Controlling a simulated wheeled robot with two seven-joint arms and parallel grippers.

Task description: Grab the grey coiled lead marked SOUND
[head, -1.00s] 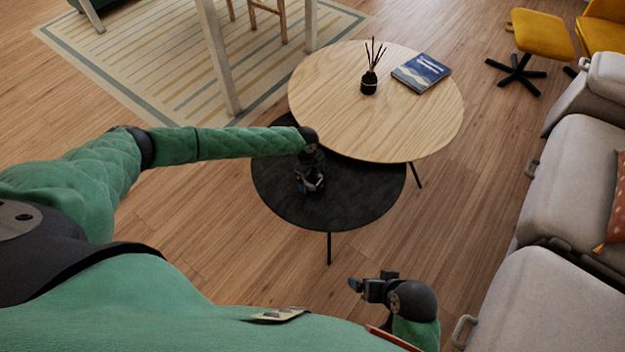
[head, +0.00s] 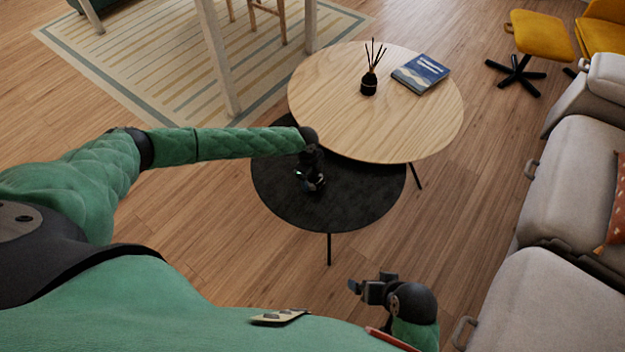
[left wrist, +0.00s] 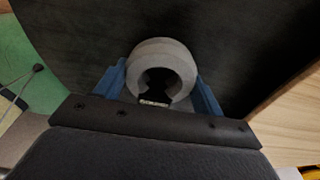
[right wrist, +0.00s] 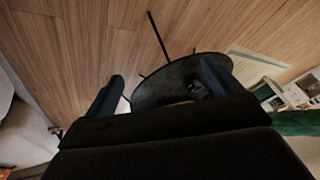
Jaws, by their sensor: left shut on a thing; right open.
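The grey coiled lead (left wrist: 163,62) is a thick ring between the blue fingers of my left gripper (left wrist: 160,92) in the left wrist view. The gripper is shut on it, over the black table top. In the head view my left gripper (head: 312,182) is over the low black table (head: 360,200) and mostly hides the lead. My right gripper (head: 372,288) is open and empty, over the floor in front of the tables. Its spread fingers show in the right wrist view (right wrist: 165,95).
A higher round wooden table (head: 420,120) overlaps the black one at the back. It holds a reed diffuser (head: 369,84) and a blue book (head: 420,72). A grey sofa (head: 570,185) lines the right side. Bare floor lies left of the tables.

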